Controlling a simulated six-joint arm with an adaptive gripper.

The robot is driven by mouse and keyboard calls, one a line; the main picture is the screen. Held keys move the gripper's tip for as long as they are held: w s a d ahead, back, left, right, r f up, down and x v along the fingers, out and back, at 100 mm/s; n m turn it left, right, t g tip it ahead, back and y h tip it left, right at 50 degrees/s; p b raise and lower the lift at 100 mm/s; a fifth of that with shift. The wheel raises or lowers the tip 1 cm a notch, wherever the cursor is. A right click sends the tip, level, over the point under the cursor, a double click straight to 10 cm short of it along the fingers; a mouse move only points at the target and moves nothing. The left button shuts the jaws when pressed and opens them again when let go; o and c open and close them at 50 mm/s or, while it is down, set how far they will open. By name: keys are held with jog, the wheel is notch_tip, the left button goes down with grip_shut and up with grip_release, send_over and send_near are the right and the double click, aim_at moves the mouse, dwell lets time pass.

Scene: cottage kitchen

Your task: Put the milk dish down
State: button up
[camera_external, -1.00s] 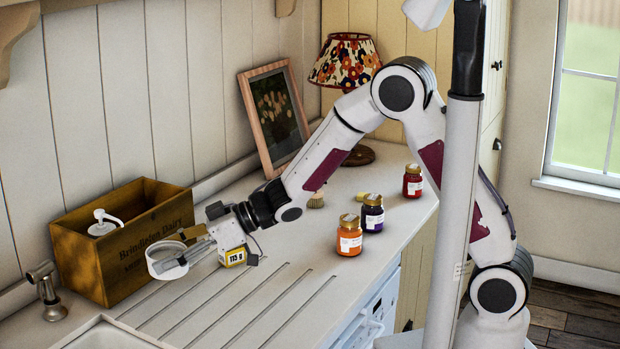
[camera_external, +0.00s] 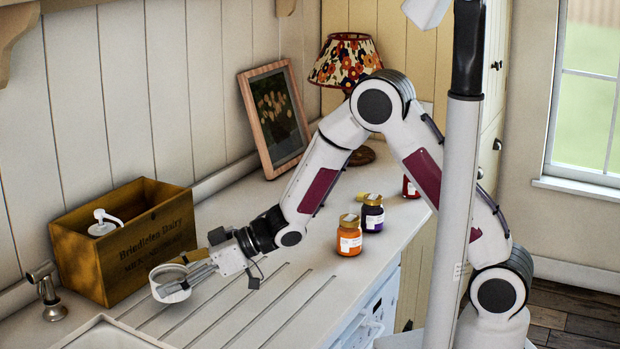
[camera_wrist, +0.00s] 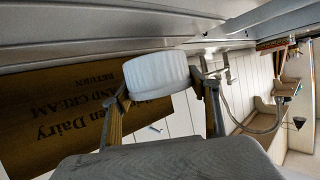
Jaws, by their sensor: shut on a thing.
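The milk dish (camera_external: 172,291) is a small white round dish in front of the wooden crate, close above the grooved drainboard. My gripper (camera_external: 188,272) is shut on the dish, with its fingers at the dish's side. In the wrist view the white ribbed dish (camera_wrist: 157,75) sits between my two fingertips (camera_wrist: 165,82). I cannot tell whether its underside touches the counter.
A wooden crate (camera_external: 120,245) marked Brindleden Dairy stands behind, with a white lidded thing (camera_external: 104,222) inside. A tap (camera_external: 46,285) and sink edge (camera_external: 105,335) are at front left. Orange (camera_external: 349,238) and purple (camera_external: 372,214) jars stand right. The grooved drainboard (camera_external: 255,315) is clear.

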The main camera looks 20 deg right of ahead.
jog(key=shift+f, duration=1.4)
jog(key=shift+f, duration=0.1)
jog(key=o, duration=1.2)
jog(key=shift+d+r, duration=0.25)
jog(key=shift+v, duration=5.7)
